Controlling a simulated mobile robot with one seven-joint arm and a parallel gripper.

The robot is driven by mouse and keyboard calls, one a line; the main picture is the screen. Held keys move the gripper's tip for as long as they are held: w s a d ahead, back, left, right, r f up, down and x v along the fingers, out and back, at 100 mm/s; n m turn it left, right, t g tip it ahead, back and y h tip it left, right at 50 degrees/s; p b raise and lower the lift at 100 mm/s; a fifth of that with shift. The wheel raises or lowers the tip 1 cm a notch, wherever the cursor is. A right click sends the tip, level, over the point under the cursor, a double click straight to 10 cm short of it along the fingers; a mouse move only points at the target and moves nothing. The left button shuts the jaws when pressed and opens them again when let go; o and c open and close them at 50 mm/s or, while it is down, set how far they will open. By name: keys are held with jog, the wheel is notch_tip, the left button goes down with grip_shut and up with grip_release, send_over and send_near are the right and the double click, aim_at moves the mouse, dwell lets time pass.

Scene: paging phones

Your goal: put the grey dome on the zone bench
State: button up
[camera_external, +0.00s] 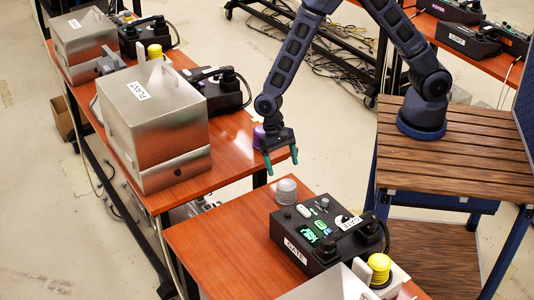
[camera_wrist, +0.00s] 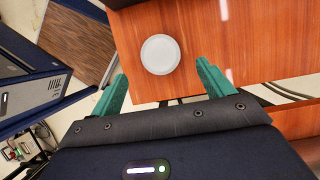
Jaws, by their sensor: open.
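The grey dome (camera_external: 287,190) stands on the near wooden bench (camera_external: 215,250), by its far edge, left of the black phone unit labelled GATE (camera_external: 325,235). In the wrist view the dome (camera_wrist: 160,54) appears as a pale round disc from above, lying beyond and between the fingertips. My gripper (camera_external: 281,162), with teal fingers, is open and empty, above and slightly beyond the dome, apart from it. The fingers also show in the wrist view (camera_wrist: 161,72). No label reading "zone" is legible, so I cannot tell which bench is the zone bench.
A yellow dome (camera_external: 379,268) stands right of the near phone. More phones (camera_external: 468,40) stand at top right.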

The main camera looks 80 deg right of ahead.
jog(key=shift+v, duration=1.2)
jog(key=s+d+r+n+t, duration=0.2)
jog(key=d+r, duration=0.5)
jog(key=r, duration=0.4)
jog(key=s+d+r+n+t, duration=0.1)
jog(key=s+d+r+n, duration=0.15)
jog(key=d+r, duration=0.75)
jog(key=s+d+r+n+t+h, duration=0.1)
jog(key=s+d+r+n+t, duration=0.1)
jog(key=s+d+r, duration=0.5)
jog(key=s+d+r+n+t+h, duration=0.2)
jog(key=s+d+r, duration=0.5)
jog(key=s, duration=0.7)
jog(key=shift+r+t, duration=0.3)
jog(key=shift+t, duration=0.1)
